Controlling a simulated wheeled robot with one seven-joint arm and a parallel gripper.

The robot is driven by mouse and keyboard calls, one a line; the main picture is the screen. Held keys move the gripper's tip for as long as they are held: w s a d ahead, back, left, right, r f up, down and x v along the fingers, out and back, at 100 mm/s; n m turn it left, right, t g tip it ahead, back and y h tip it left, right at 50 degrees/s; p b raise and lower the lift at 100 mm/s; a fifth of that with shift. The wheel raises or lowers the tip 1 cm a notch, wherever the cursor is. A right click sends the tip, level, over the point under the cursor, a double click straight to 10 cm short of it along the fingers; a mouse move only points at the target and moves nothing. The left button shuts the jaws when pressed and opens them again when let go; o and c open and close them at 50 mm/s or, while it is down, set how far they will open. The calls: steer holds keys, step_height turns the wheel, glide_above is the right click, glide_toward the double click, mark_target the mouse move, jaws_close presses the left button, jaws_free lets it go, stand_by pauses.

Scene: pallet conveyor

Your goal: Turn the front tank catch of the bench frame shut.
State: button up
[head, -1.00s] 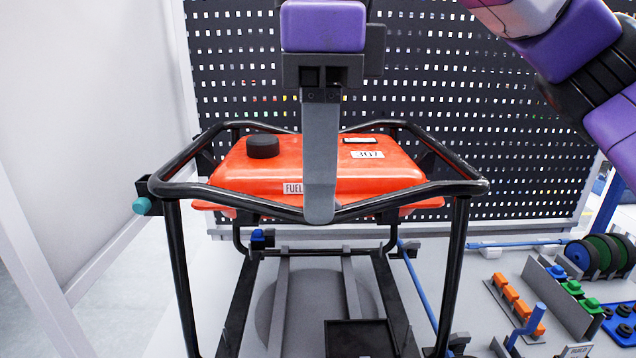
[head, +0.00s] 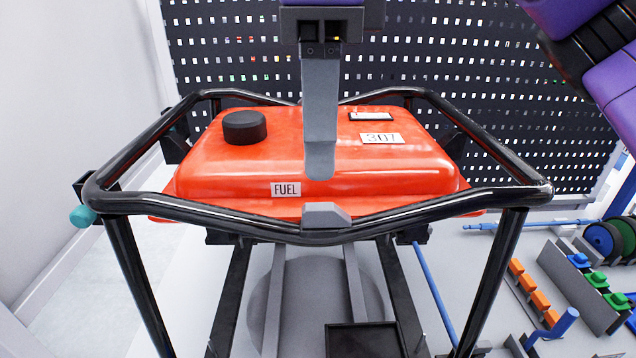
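The bench frame (head: 128,272) is black tube around a red fuel tank (head: 225,170) with a black cap and a FUEL label. A small grey piece (head: 327,214), which looks like the front tank catch, sits at the middle of the front rail, below the tank's front edge. I cannot tell from here which way it is turned. My gripper (head: 320,175) points down in front of the tank, its tip just above the grey piece in the picture with a gap between. One grey finger shows; the other is hidden, so the opening cannot be seen.
A teal knob (head: 83,216) sticks out at the frame's left corner. A black perforated panel (head: 480,80) stands behind. Orange blocks (head: 530,290), green-topped parts (head: 607,281) and a blue post (head: 558,325) lie to the right. A white wall (head: 70,110) is on the left.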

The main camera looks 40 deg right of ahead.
mark_target(319, 205)
steer(key=shift+f+p, duration=0.55)
steer(key=shift+f, duration=2.9)
jaws_close()
